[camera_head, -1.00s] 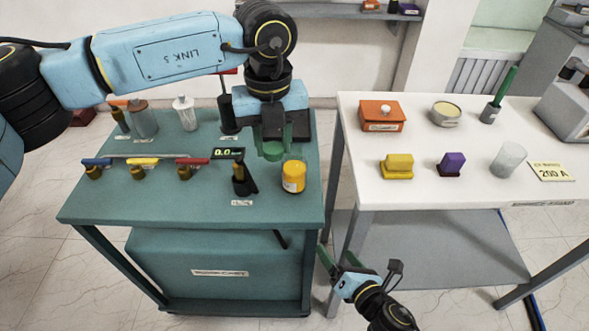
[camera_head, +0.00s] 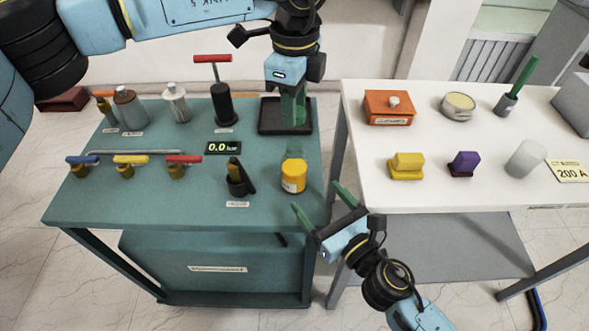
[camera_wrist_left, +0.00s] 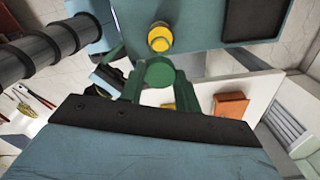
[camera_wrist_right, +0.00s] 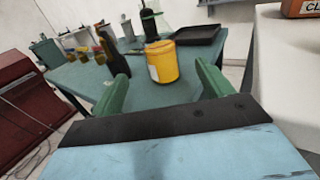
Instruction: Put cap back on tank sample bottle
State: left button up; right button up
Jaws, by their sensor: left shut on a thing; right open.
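The sample bottle appears to be the short yellow bottle (camera_head: 293,178) with a pale label. It stands upright near the right front corner of the teal table, and its label is unreadable. My left gripper (camera_head: 294,118) points down above and behind it. In the left wrist view its fingers are shut on a round green cap (camera_wrist_left: 159,72), with the yellow bottle (camera_wrist_left: 160,36) beyond it. In the head view a green shape shows just above the bottle; its contact is unclear. My right gripper (camera_head: 318,198) is open and empty, below and right of the bottle. In the right wrist view the bottle (camera_wrist_right: 161,62) appears between its fingers, farther away.
A black tray (camera_head: 266,127) lies behind the bottle. A black stand (camera_head: 238,183) is left of it. Bottles and coloured-handled valves stand farther left on the teal table (camera_head: 160,205). A white table (camera_head: 440,195) with several objects is at right, across a gap.

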jog(key=x, duration=1.2)
jog(key=shift+w, duration=0.1)
jog(key=c, duration=1.5)
pick_arm(q)
send_over(294, 146)
jog(key=shift+f, duration=2.55)
